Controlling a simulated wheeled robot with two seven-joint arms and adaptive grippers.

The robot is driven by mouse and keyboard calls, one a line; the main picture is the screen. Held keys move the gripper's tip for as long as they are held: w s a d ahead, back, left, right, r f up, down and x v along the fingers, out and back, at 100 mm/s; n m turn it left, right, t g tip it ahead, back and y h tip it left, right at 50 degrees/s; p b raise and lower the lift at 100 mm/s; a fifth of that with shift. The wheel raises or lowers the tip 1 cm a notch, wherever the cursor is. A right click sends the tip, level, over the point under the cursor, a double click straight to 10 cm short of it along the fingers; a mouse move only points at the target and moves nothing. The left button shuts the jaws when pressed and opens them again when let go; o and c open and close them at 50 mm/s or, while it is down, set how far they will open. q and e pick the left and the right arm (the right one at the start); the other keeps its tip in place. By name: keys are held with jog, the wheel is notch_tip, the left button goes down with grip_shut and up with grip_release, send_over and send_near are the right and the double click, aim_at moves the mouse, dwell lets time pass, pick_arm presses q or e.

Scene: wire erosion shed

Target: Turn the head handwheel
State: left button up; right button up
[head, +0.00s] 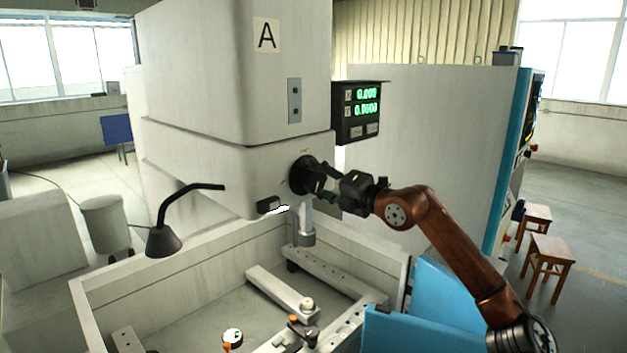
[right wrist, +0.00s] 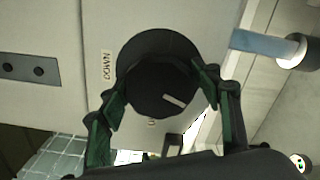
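The head handwheel (head: 301,175) is a round black wheel on the lower face of the pale machine head. In the right wrist view it fills the middle as a dark disc (right wrist: 160,82) with a raised hub and a short pale mark at its lower right. My right gripper (head: 325,182) is at the wheel, reaching in from the right. In the wrist view its two green-padded fingers (right wrist: 160,88) stand on either side of the hub, very close to it. I cannot tell whether both pads touch. My left gripper is out of view.
A readout (head: 361,110) with green digits hangs right of the head. A "DOWN" label (right wrist: 107,65) is beside the wheel. A grey nozzle (head: 305,225) hangs below, above the open tank (head: 195,278) with clamping rails. A black lamp (head: 165,240) stands left.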

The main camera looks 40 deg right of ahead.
jog(key=shift+o, duration=1.1)
jog(key=shift+s, duration=0.15)
jog(key=shift+s+f, duration=0.1)
jog(key=shift+s, duration=0.1)
jog(key=s+d, duration=0.1)
jog(key=s, duration=1)
jog(key=shift+s, duration=0.15)
